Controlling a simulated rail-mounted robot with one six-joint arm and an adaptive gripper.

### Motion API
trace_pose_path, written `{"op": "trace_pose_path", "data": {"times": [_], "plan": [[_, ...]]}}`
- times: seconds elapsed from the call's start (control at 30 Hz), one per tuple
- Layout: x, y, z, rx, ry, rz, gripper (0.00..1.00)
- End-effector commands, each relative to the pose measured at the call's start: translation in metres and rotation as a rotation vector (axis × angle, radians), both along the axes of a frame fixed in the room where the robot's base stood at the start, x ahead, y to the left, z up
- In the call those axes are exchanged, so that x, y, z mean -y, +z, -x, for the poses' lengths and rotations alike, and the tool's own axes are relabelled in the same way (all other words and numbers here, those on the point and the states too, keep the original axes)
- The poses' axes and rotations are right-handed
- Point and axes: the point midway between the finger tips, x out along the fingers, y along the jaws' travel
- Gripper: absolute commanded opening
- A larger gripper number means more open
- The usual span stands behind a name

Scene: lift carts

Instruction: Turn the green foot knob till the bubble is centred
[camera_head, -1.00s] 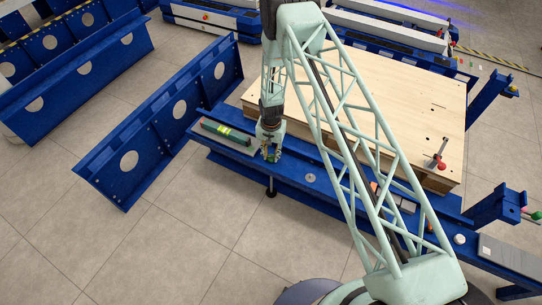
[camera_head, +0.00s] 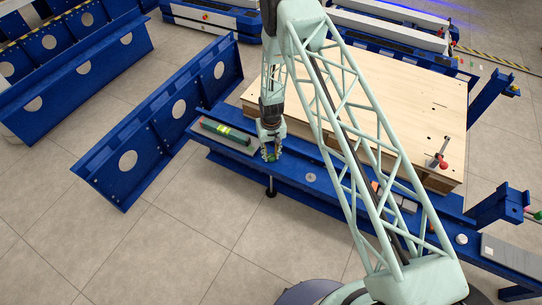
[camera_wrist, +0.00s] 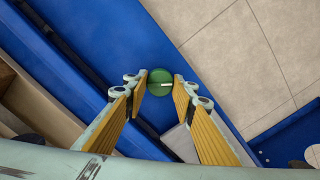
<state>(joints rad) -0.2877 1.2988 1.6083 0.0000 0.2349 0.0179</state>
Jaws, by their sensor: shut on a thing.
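My gripper (camera_head: 270,155) is over the near edge of the blue cart beam, pointing down. In the wrist view, the green foot knob (camera_wrist: 160,77) is a round disc with a short white mark, between the yellow-padded fingertips. My gripper is shut on it. A spirit level (camera_head: 226,132) with a bright green vial lies on the beam, left of my gripper. The bubble is too small to read.
A black foot (camera_head: 271,190) stands under the beam on the tiled floor. A wooden deck (camera_head: 400,95) lies behind my arm, with a red-topped lever (camera_head: 440,155) on it. A grey disc (camera_head: 310,177) lies on the beam to the right. A blue perforated beam (camera_head: 165,125) stands to the left.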

Motion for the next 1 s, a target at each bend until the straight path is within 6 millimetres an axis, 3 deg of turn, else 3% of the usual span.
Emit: {"op": "trace_pose_path", "data": {"times": [0.3, 0.77, 0.8, 0.93, 1.0], "plan": [[-0.0003, 0.0003, -0.0013, 0.002, 0.119, -0.001, 0.14], [-0.0003, 0.0006, -0.0014, 0.003, 0.137, -0.001, 0.14], [-0.0003, 0.0006, -0.0014, 0.003, 0.137, -0.001, 0.25], [-0.0002, 0.0005, -0.0011, 0.002, 0.137, -0.001, 0.37], [-0.0001, 0.0003, -0.0008, 0.002, 0.137, -0.001, 0.38]]}}
